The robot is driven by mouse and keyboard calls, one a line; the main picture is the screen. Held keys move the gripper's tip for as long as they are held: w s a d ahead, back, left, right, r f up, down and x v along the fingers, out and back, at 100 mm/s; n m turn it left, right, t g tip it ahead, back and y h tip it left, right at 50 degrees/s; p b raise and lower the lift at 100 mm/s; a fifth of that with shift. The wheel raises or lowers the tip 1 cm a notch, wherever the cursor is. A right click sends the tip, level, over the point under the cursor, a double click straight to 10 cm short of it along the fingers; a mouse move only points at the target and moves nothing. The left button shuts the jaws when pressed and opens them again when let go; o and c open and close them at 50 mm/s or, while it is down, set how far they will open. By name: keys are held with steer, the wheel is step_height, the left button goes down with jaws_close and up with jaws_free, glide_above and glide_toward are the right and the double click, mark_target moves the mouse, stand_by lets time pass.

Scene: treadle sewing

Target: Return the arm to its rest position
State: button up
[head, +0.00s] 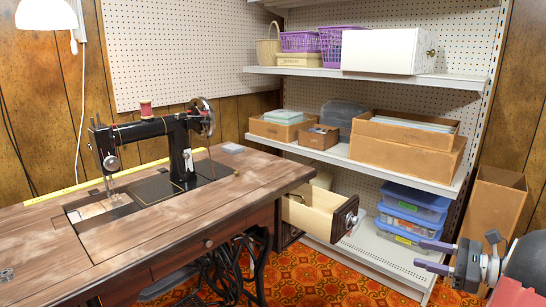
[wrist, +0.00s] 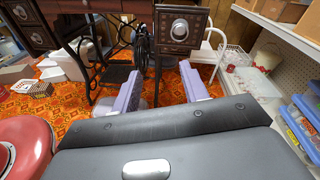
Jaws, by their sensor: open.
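My gripper (head: 420,254) is at the lower right of the head view, in front of the shelf unit and apart from the sewing table. Its two purple fingers point left and are spread, with nothing between them. In the wrist view my gripper (wrist: 161,84) is also open and empty, with the orange patterned floor and the table's iron legs beyond it. A wooden drawer (head: 318,215) at the table's right end is pulled out, and a small dark item lies inside. Its knobbed front (wrist: 180,27) shows ahead of the fingers in the wrist view.
The sewing table (head: 240,190) carries a black sewing machine (head: 150,133). The shelf unit (head: 455,80) holds boxes and baskets. Blue-lidded plastic bins (head: 412,212) stand on its bottom shelf, close behind my gripper. A tall cardboard box (head: 497,212) stands at the right.

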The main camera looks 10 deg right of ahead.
steer(key=s+a+r+n+g+h, duration=0.15)
steer(key=a+n+g, duration=0.3)
steer(key=a, duration=0.65)
steer(key=s+a+n+g+h, duration=0.2)
steer(key=a+n+g, duration=0.25)
steer(key=a, duration=0.65)
steer(key=s+a+n+t+h, duration=0.2)
steer(key=s+a+n+h, duration=0.6)
steer(key=s+n, duration=0.4)
steer(key=n+p, duration=0.1)
steer(key=n, duration=0.2)
steer(key=shift+f, duration=0.25)
